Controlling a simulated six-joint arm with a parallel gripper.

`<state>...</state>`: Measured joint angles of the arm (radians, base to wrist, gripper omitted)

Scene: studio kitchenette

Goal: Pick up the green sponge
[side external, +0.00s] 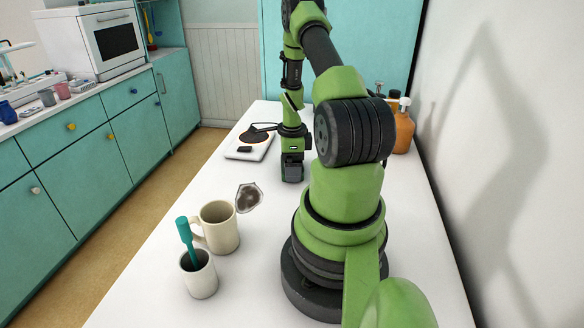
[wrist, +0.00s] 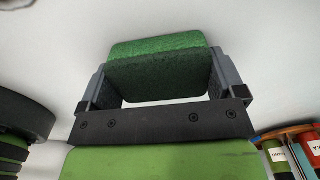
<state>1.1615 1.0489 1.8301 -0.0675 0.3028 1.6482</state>
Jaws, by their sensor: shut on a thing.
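The green sponge (wrist: 160,71) sits between the two fingers of my gripper (wrist: 162,78) in the wrist view. It has a brighter green top layer and a darker green body. The fingers are shut on its two ends. In the side external view my gripper (side external: 292,174) points down over the white table, and the sponge cannot be made out there. I cannot tell whether the sponge touches the table or hangs just above it.
The white table (side external: 240,285) holds a cream mug (side external: 219,228) and a white cup (side external: 199,275) with a teal-handled tool (side external: 185,238). A patterned grey piece (side external: 249,197) shows beside the mug. A white appliance (side external: 238,151) lies behind; bottles (side external: 403,130) stand at the right wall.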

